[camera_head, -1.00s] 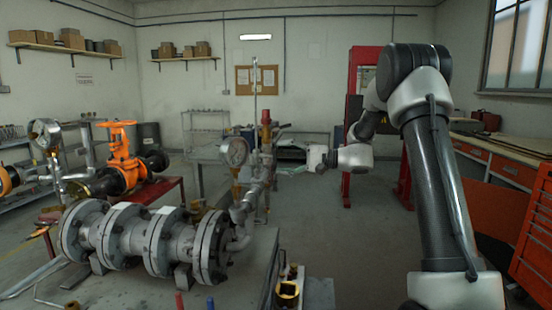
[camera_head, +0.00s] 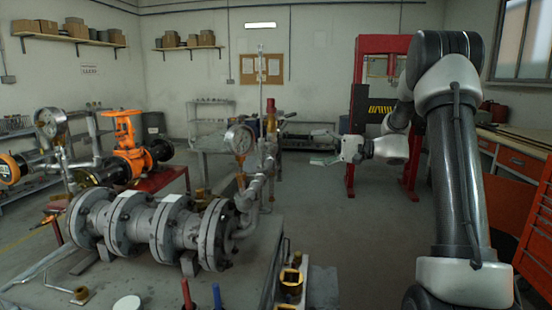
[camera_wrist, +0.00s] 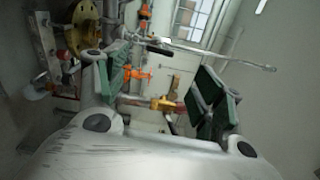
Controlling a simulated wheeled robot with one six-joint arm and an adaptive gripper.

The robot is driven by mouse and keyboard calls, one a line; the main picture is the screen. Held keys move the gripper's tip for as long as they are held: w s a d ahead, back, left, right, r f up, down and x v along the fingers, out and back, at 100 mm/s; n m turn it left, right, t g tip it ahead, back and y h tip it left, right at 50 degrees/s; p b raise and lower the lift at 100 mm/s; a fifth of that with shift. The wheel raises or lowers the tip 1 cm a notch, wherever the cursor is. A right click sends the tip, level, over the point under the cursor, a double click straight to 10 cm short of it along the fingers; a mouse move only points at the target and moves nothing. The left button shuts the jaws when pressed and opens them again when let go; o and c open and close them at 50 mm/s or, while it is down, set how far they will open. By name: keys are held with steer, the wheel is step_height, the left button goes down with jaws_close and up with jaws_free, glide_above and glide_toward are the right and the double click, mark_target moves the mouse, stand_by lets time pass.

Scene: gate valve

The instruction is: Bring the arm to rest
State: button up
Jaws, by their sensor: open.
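My arm (camera_head: 458,180) rises at the right in the head view and bends over at the top, with its forearm pointing left. My gripper (camera_head: 325,147) is in open air, to the right of the pressure gauge (camera_head: 239,140) and pipework. Its jaws are open and nothing shows between them. In the wrist view my gripper (camera_wrist: 167,85) has its two green-padded fingers spread apart. An orange valve (camera_head: 124,135) stands at the left on a red stand; an orange valve shape also shows small between the fingers (camera_wrist: 137,74).
A grey flanged pipe assembly (camera_head: 160,232) lies on the bench at front left. A brass fitting (camera_head: 291,283) and red and blue handles stand at the bench's edge. A red press frame (camera_head: 380,60) is behind my arm, a red tool cabinet (camera_head: 534,240) at right. The centre floor is clear.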

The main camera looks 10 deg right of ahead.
steer(key=s+d+f+m+g+h, duration=0.2)
steer(key=s+f+g+h, duration=0.35)
steer(key=s+f, duration=0.7)
steer(key=s+d+r+n+t+h, duration=0.1)
steer(key=s+r+n+h, duration=0.2)
steer(key=s, duration=0.9)
steer(key=s+d+r+n+t+h, duration=0.1)
steer(key=s+r+n+h, duration=0.3)
steer(key=s, duration=0.8)
step_height(320, 180, up, 2)
steer(key=t+h, duration=0.1)
steer(key=h, duration=0.3)
steer(key=shift+s+r+n, duration=0.25)
steer(key=shift+s+n, duration=0.05)
steer(key=shift+s, duration=0.1)
steer(key=shift+f, duration=0.1)
